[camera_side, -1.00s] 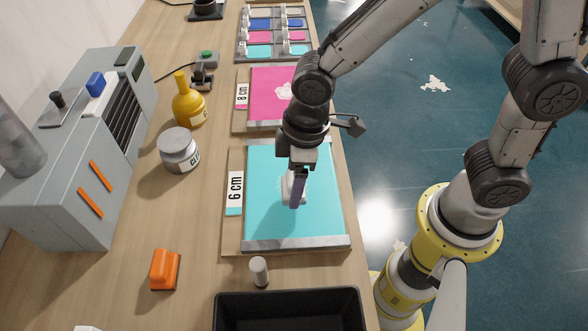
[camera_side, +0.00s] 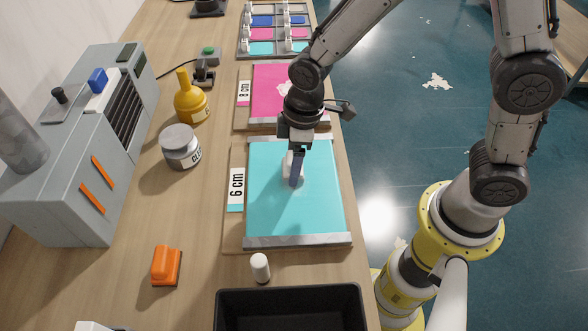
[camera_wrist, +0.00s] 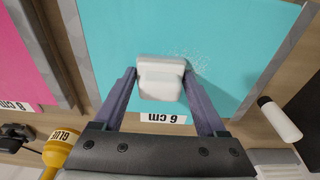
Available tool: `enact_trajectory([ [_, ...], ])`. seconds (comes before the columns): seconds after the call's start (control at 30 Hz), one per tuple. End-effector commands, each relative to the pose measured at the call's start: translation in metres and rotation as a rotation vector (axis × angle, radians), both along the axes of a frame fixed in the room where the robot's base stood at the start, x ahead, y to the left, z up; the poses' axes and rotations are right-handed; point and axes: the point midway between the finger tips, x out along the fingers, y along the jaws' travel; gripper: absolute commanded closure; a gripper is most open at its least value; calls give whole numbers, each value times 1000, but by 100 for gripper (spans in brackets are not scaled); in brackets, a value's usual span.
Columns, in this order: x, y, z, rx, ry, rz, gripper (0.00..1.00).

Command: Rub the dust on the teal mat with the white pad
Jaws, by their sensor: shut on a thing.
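The teal mat (camera_side: 310,210) lies on a wooden board marked "6 cm", with grey strips at its near and far ends. My gripper (camera_side: 295,183) is over the upper middle of the mat, shut on the white pad (camera_side: 287,163). In the wrist view the white pad (camera_wrist: 161,77) sits between my two fingers (camera_wrist: 160,90), low over or on the mat (camera_wrist: 220,30); I cannot tell if it touches. A patch of pale dust (camera_wrist: 192,60) shows on the mat just beside the pad, to its right in the wrist view. In the side view the dust is hardly visible.
A pink mat (camera_side: 270,85) lies beyond the teal one. A white cylinder (camera_side: 260,267), an orange block (camera_side: 166,265) and a black bin (camera_side: 290,293) are nearer.

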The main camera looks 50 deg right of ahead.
Motion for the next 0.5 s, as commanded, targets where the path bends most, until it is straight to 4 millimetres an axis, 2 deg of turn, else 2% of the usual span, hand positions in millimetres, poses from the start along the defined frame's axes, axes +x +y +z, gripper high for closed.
enact_trajectory([
  [0.17,9,-10,-1,-1,3,-2,78],
  [0.5,-15,14,-1,-1,2,3,78],
])
